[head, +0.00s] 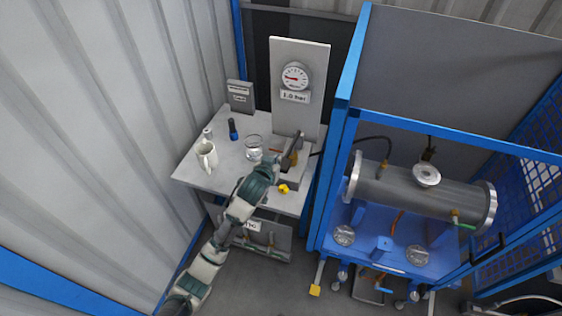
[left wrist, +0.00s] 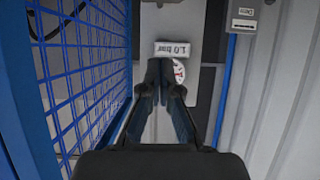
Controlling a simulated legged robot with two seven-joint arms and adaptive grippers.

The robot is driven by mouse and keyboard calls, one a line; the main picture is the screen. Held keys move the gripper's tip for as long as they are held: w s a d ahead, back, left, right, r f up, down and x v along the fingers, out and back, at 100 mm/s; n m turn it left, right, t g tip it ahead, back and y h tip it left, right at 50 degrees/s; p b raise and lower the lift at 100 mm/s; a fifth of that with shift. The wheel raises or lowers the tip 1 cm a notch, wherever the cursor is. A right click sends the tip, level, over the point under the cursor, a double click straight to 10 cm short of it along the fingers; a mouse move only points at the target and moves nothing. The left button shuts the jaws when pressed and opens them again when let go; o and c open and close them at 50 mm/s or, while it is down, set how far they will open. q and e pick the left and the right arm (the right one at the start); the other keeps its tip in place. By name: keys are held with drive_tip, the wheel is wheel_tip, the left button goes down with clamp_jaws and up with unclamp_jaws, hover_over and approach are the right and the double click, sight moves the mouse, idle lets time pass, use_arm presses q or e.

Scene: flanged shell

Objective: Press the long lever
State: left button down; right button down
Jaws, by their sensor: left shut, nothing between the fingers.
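A dark bar that looks like the long lever (head: 298,142) stands tilted at the right side of the small white table, by a grey block (head: 293,178) below the gauge panel. My left gripper (head: 285,163) is at the block, close beside the lever; I cannot tell whether they touch. In the left wrist view my left gripper (left wrist: 160,70) has its fingers together with nothing between them. The lever is not clear in that view, where the fingers and wrist hide much. My right gripper is not in view.
A round gauge (head: 295,76) sits above a "1.0 bar" label on an upright panel (head: 312,52). A blue frame (head: 338,150) around a metal cylinder (head: 400,187) stands close on the right.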

use_arm(q)
drive_tip(key=x, duration=0.6)
wheel_tip(320, 180, down, 3)
drive_tip(key=shift+w+f+p, duration=0.1)
drive_tip(key=shift+f+p, duration=0.05)
drive_tip(key=shift+p, duration=0.4)
drive_tip(key=shift+f, duration=0.55)
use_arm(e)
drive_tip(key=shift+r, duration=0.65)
